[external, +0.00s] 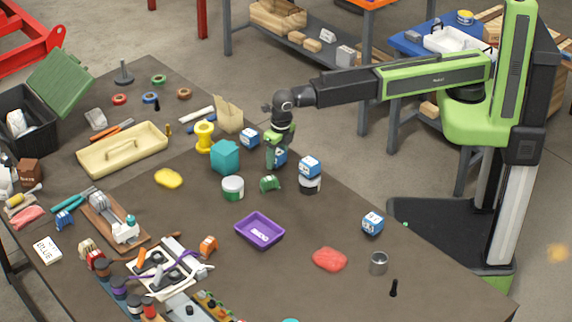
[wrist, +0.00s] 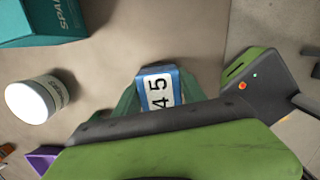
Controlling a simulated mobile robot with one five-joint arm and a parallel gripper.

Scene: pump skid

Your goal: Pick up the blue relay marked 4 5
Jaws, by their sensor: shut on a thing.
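The blue relay (wrist: 160,91) has a white label marked 4 5 and shows between my green fingers in the wrist view. My gripper (wrist: 157,100) is shut on it, with a finger on each side. In the external view my gripper (external: 276,160) points down at the back of the dark table, and the relay (external: 282,156) is partly hidden behind it. I cannot tell whether the relay touches the table. Similar blue and white relays stand to the left (external: 249,138), on a jar to the right (external: 309,166) and farther right (external: 372,223).
A teal box (external: 225,156) and a white jar (external: 233,188) stand left of my gripper. A small green part (external: 270,184) lies just in front. A purple tray (external: 241,236) is nearer the camera. The table between the tray and the right-hand relay is mostly clear.

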